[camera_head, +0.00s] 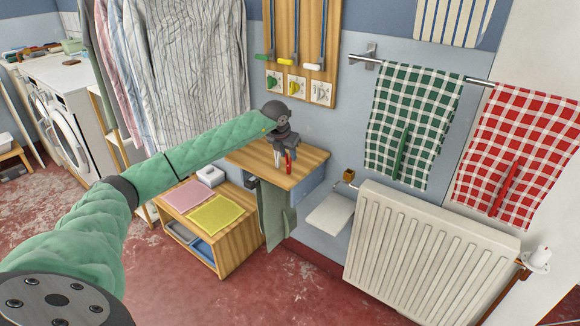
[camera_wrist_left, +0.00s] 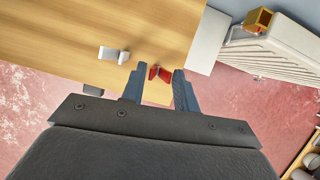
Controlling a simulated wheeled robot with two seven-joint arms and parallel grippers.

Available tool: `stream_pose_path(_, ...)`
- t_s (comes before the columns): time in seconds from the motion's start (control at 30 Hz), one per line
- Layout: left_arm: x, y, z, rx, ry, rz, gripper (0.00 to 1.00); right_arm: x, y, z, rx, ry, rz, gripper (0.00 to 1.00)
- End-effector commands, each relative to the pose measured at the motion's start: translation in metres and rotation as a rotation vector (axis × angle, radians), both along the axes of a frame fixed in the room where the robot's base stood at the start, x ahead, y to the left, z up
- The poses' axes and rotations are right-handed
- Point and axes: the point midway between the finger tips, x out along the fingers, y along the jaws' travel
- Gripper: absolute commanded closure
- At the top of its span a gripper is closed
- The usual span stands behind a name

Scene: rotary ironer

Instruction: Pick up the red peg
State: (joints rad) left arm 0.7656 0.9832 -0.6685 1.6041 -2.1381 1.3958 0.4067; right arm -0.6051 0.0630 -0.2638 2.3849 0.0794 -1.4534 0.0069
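The red peg (camera_wrist_left: 154,73) lies near the edge of the wooden tabletop (camera_wrist_left: 100,30). It shows as a small red piece below my left gripper in the head view (camera_head: 288,164). My left gripper (camera_wrist_left: 157,85) is over the tabletop edge, its two fingers apart. In the wrist view the red peg appears in the gap between the fingertips, closer to the left finger. I cannot tell whether they touch. A white peg (camera_wrist_left: 113,54) lies to the left of the red one, outside the fingers. My right gripper is not in view.
A white radiator (camera_head: 425,245) and a small white shelf (camera_head: 330,213) are right of the table. Green (camera_head: 415,110) and red (camera_head: 530,130) checked towels hang on a rail. A low wooden unit (camera_head: 238,245) stands below left. Shirts (camera_head: 190,60) hang behind my arm.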

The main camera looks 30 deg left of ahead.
Motion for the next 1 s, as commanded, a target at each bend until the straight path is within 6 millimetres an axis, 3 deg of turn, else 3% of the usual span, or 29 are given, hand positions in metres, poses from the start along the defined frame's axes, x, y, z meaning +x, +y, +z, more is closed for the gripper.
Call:
stream_pose_path(0.03,0.0,0.0,0.0,0.0,0.0,0.0,0.8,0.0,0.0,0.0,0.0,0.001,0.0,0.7)
stream_pose_path(0.13,0.0,0.0,0.0,0.0,0.0,0.0,1.0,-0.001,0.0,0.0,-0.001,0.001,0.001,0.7)
stream_pose_path(0.73,0.0,0.0,0.003,0.0,0.0,0.0,1.0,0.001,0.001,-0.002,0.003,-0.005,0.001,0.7)
stream_pose_path(1.0,0.0,-0.004,0.043,0.0,-0.004,-0.002,1.0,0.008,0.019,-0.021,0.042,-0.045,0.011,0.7)
